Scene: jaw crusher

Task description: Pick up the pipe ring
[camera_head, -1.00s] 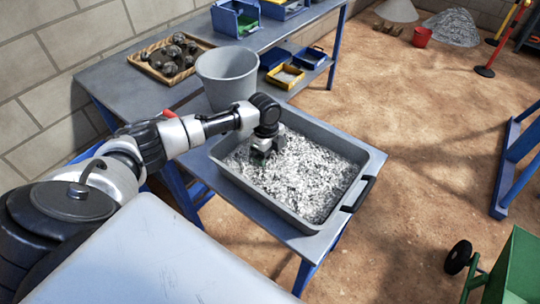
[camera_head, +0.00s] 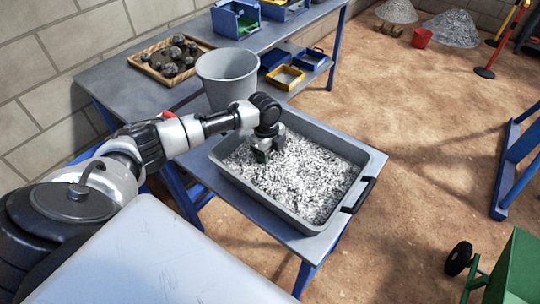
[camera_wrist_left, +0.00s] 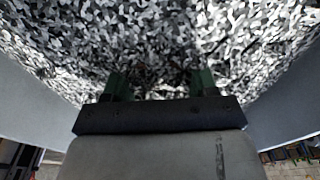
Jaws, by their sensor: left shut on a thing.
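The grey tray (camera_head: 292,225) is filled with black, white and grey chips (camera_head: 300,180) and stands on a blue-legged bench. My left gripper (camera_head: 262,157) points down into the chips near the tray's left back side. In the left wrist view its two green-dark fingers (camera_wrist_left: 160,86) stand apart with their tips down among the chips. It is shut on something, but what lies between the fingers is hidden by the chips. I cannot make out the pipe ring in either view. My right gripper is not in view.
A grey bucket (camera_head: 227,80) stands close behind the gripper. A wooden tray of dark lumps (camera_head: 148,68) and blue and yellow bins (camera_head: 285,82) are farther back. A green cart (camera_head: 512,270) stands at the lower right. Open floor lies right of the bench.

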